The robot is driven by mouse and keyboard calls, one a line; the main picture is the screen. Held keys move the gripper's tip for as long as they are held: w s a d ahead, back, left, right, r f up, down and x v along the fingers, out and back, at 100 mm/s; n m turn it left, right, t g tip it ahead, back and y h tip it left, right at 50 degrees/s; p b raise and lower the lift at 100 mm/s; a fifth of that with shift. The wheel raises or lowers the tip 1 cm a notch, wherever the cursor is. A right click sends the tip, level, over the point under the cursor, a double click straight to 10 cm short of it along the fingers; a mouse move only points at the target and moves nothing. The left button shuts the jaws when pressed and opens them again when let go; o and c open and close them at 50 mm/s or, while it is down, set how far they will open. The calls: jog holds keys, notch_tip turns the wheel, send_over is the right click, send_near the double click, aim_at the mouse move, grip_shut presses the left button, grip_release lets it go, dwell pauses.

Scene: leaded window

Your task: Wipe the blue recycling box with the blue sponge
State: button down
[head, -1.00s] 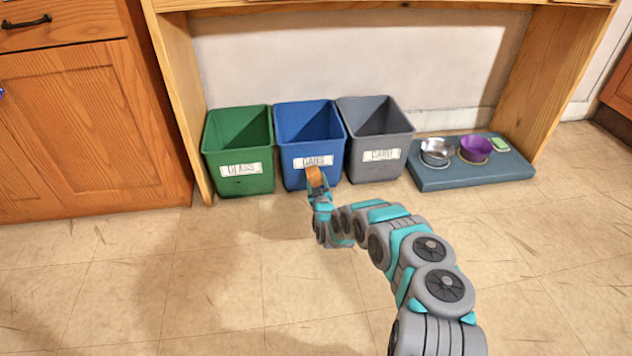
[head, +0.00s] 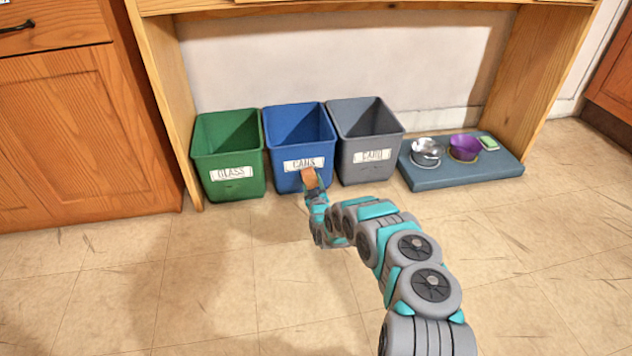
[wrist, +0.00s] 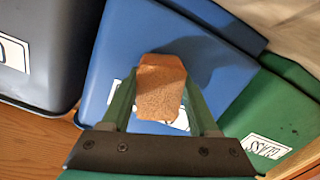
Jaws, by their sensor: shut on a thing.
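The blue recycling box (head: 287,132) stands upright on the floor between a green and a grey box, with a white "CANS" label on its front. It fills the middle of the wrist view (wrist: 150,45). My gripper (head: 313,187) is low in front of its front face. In the wrist view my gripper (wrist: 160,100) is shut on a sponge-like block (wrist: 160,85), which looks orange-brown, not blue. The block (head: 309,178) overlaps the lower edge of the label and hides part of it in the wrist view. I cannot tell for certain whether it touches the box.
The green box (head: 235,188) and the grey box (head: 368,138) stand close on either side. A blue-grey mat (head: 465,173) with a metal bowl (head: 425,150), a purple bowl (head: 464,146) and a small green item (head: 488,143) lies right. Open floor (head: 215,270) lies in front.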

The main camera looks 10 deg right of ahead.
aim_at(307, 184)
jog(key=shift+a, duration=1.05)
jog(key=shift+s, duration=0.1)
jog(key=shift+s+d+r+p, duration=0.1)
jog(key=shift+s+r+p, duration=0.05)
jog(key=shift+s+p, duration=1.6)
jog(key=shift+s, duration=1.2)
jog(key=s+p, duration=0.1)
jog(key=s, duration=0.2)
